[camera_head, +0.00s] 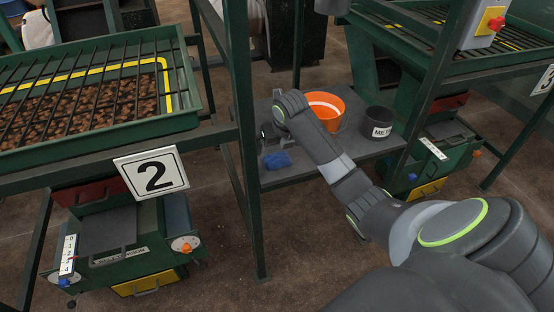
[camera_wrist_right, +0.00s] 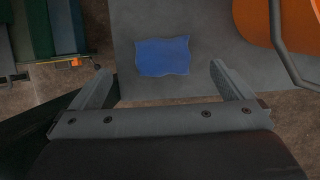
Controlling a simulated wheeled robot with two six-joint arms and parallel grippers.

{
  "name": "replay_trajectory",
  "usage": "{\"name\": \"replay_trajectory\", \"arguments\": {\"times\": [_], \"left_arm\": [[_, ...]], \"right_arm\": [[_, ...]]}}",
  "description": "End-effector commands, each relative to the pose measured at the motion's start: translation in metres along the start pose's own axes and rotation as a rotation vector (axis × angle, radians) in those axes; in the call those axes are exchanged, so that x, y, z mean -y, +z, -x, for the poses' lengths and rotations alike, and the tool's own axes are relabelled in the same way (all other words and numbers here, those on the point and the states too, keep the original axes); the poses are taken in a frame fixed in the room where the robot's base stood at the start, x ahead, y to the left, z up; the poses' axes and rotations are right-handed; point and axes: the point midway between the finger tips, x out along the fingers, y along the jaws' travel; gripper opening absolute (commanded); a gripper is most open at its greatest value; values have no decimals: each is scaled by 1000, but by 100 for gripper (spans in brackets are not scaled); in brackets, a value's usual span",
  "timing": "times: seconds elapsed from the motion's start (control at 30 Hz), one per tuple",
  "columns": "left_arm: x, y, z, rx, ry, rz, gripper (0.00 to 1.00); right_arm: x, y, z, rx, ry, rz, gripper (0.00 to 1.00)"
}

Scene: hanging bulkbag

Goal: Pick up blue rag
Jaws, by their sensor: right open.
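The blue rag (camera_head: 278,160) lies on a dark grey shelf (camera_head: 360,147) between the green frames, near the shelf's left front. In the right wrist view the rag (camera_wrist_right: 163,57) lies flat near the shelf edge, ahead of the fingertips and between their lines. My right gripper (camera_wrist_right: 158,73) is open and empty, with the rag beyond it. In the head view my right gripper (camera_head: 266,134) is small and partly hidden by its wrist, just above and behind the rag. My left gripper is not in view.
An orange bucket (camera_head: 325,113) stands on the shelf right of my wrist, and its rim and handle show in the wrist view (camera_wrist_right: 290,30). A dark labelled pot (camera_head: 378,121) stands farther right. A green post (camera_head: 243,130) rises left of the shelf.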

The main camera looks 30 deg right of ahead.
Motion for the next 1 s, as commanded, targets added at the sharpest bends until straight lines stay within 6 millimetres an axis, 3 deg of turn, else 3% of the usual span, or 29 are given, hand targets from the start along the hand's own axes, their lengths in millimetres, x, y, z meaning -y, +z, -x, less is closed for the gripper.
{"name": "replay_trajectory", "arguments": {"times": [0.23, 0.5, 0.83, 1.0], "left_arm": [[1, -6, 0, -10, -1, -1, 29], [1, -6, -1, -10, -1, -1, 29], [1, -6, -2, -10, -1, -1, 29], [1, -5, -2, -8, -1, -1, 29]], "right_arm": [[1, -2, -18, -3, 0, 0, 100], [3, -8, -55, -1, 0, 0, 100], [3, -7, -62, 1, 0, 1, 100], [3, -7, -62, 1, 0, 1, 80]]}}
